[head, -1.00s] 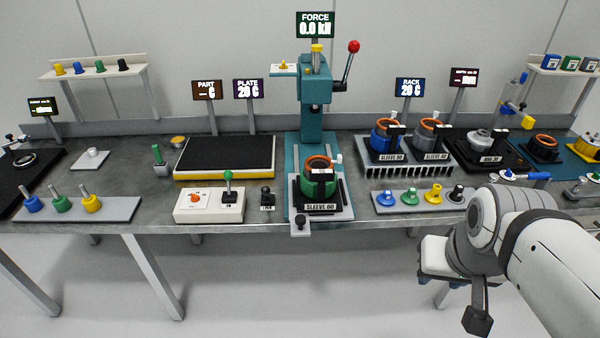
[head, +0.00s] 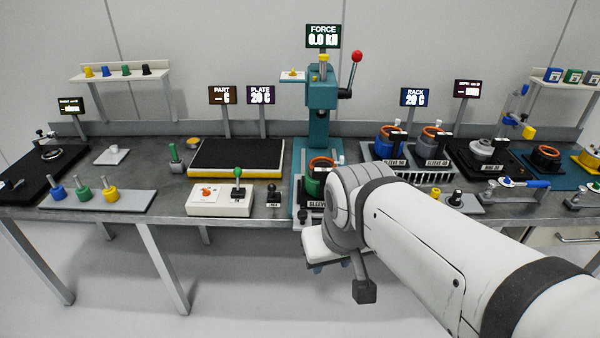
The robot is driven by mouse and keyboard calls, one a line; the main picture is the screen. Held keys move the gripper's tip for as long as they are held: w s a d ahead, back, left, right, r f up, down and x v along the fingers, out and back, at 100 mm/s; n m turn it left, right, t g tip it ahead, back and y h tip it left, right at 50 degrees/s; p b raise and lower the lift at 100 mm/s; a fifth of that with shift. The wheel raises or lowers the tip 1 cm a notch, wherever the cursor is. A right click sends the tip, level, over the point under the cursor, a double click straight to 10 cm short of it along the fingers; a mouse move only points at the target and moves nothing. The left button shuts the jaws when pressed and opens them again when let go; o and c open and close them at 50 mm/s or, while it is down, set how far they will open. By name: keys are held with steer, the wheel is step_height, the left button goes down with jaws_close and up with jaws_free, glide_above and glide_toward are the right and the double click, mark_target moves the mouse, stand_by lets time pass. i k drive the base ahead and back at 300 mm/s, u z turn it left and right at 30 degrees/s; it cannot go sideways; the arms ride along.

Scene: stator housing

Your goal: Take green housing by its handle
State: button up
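The green housing (head: 312,187) has an orange copper ring on top and stands on a black base marked SLEEVE in the teal press (head: 322,95). My arm covers its right side, and its handle cannot be made out clearly. The wrist end of my arm is in front of the press. A pale block at that end, likely part of my gripper (head: 316,266), shows low in front of the table edge, nearer to me than the housing and apart from it. The fingers are too small and hidden to read.
A control box with a green-knobbed lever (head: 220,199) and a small black-knobbed lever (head: 273,195) stand left of the press. The rack (head: 405,168) with blue and grey housings is to the right. The floor in front is clear.

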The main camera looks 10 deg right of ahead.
mark_target(312, 190)
steer(key=z, duration=0.05)
steer(key=i, duration=1)
steer(key=u, duration=0.1)
